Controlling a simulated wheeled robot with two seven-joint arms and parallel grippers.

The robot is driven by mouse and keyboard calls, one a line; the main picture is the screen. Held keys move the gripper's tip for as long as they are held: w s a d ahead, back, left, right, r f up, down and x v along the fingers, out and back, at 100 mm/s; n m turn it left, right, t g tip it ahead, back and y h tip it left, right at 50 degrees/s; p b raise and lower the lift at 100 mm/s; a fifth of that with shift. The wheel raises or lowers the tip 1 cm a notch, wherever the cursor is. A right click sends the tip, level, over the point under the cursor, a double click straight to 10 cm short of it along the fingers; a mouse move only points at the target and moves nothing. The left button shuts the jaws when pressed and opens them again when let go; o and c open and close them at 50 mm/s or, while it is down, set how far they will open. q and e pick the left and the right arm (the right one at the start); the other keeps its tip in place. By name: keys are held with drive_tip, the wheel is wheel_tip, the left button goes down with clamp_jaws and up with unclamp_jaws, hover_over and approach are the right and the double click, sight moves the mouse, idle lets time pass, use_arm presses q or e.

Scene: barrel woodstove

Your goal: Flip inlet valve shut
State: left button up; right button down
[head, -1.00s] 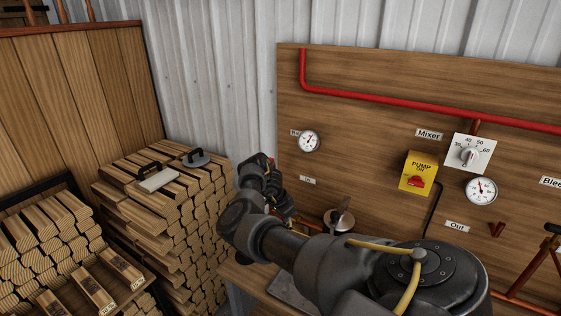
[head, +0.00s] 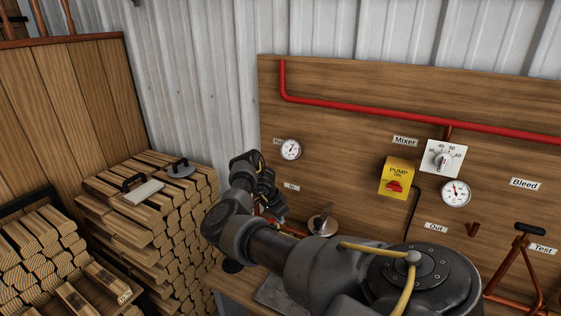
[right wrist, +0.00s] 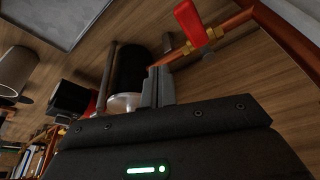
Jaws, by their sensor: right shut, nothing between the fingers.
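A valve with a red lever (right wrist: 190,24) sits on a copper pipe (right wrist: 234,22) in the right wrist view, at the top right. The lever lies across the pipe. In the head view my right gripper (head: 274,208) is small and partly hidden by my own arm, below the "In" label (head: 291,187). The lever is not clear there. My left gripper is not in view.
A wooden panel (head: 340,120) carries gauges, a mixer dial (head: 443,159) and a yellow pump switch (head: 397,176). A workbench (head: 232,283) stands below it. Stacked firewood (head: 170,240) is at left. A dark cylinder (right wrist: 130,70) stands close behind my fingers in the wrist view.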

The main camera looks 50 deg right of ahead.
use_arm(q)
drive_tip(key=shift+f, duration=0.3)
use_arm(e)
drive_tip(key=r, duration=0.1)
drive_tip(key=w+r, duration=0.1)
drive_tip(key=r, duration=0.1)
drive_tip(key=w+r, duration=0.1)
drive_tip(key=shift+w+a+r, duration=0.15)
drive_tip(key=shift+a+r, duration=0.05)
drive_tip(key=shift+a, duration=0.1)
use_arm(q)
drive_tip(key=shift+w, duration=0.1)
